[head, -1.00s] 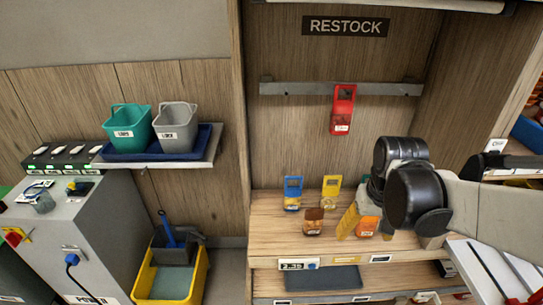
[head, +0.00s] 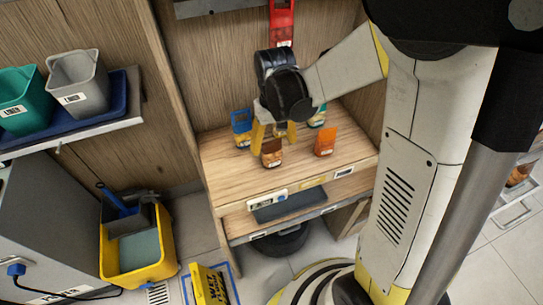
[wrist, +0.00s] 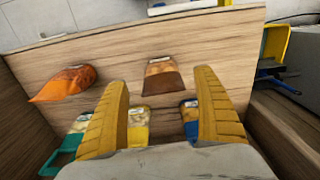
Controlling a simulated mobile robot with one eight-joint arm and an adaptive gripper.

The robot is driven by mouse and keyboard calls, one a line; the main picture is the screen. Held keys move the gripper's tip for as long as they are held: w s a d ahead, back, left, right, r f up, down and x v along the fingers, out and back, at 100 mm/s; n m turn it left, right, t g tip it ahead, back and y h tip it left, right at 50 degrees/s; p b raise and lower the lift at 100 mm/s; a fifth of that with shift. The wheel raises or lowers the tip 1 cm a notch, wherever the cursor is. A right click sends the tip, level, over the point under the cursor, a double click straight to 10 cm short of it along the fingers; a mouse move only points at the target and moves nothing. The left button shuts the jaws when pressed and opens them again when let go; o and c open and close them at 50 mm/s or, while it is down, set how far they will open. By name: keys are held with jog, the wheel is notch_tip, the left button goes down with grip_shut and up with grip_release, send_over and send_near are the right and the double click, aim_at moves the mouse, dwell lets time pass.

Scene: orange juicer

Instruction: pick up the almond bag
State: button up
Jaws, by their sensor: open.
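Several small snack bags stand on the wooden shelf; their labels are too small to read, so I cannot tell for sure which is the almond bag. A brown bag (head: 272,153) stands at the front middle; it also shows in the wrist view (wrist: 161,76), ahead between the fingertips. An orange bag (head: 325,142) is to its right, a blue bag (head: 241,128) behind left, a teal-green bag (head: 317,116) behind right. A yellow bag (wrist: 138,125) is partly hidden by a finger in the wrist view. My gripper (head: 274,137) is open and empty, yellow fingers pointing down above the bags.
The wooden shelf (head: 230,170) has side walls and a lower shelf with a dark mat (head: 289,204). A yellow mop bucket (head: 137,258) and a yellow wet-floor sign (head: 208,286) stand on the floor at left.

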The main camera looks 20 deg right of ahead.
aim_at(272, 152)
jog(key=f, duration=0.1)
jog(key=f+b, duration=0.1)
jog(key=f, duration=0.2)
jog(key=shift+w+a+b, duration=0.15)
jog(key=shift+w+b, duration=0.1)
jog(key=shift+b, duration=0.05)
jog(key=c, duration=1.3)
